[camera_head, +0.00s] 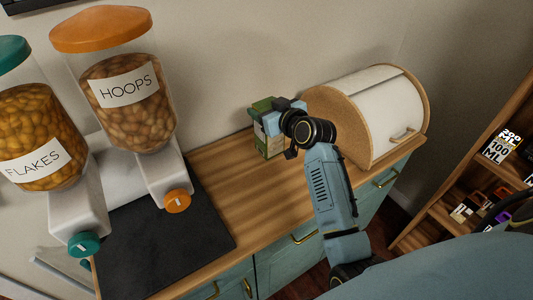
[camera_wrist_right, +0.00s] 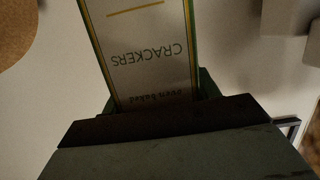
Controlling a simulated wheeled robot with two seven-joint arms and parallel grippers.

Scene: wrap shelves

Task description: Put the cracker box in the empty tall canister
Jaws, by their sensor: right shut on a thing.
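The cracker box (camera_head: 271,147), green and white, stands roughly upright at the back of the wooden counter. The wrist view shows its white face (camera_wrist_right: 148,45) with "CRACKERS" upside down. My right gripper (camera_head: 272,122) is shut on the box; its jaws also show dark at the box's end in the wrist view (camera_wrist_right: 160,112). Whether the box touches the counter I cannot tell. No empty tall canister shows; the two tall dispensers, "HOOPS" (camera_head: 127,100) and "FLAKES" (camera_head: 38,140), are filled. My left gripper is not in view.
A wooden bread bin (camera_head: 334,120) with a white lid stands just right of the box. A dark mat (camera_head: 165,245) lies at the counter's left. Bare counter (camera_head: 235,185) is between. A wooden shelf (camera_head: 440,215) with small packs stands at the right.

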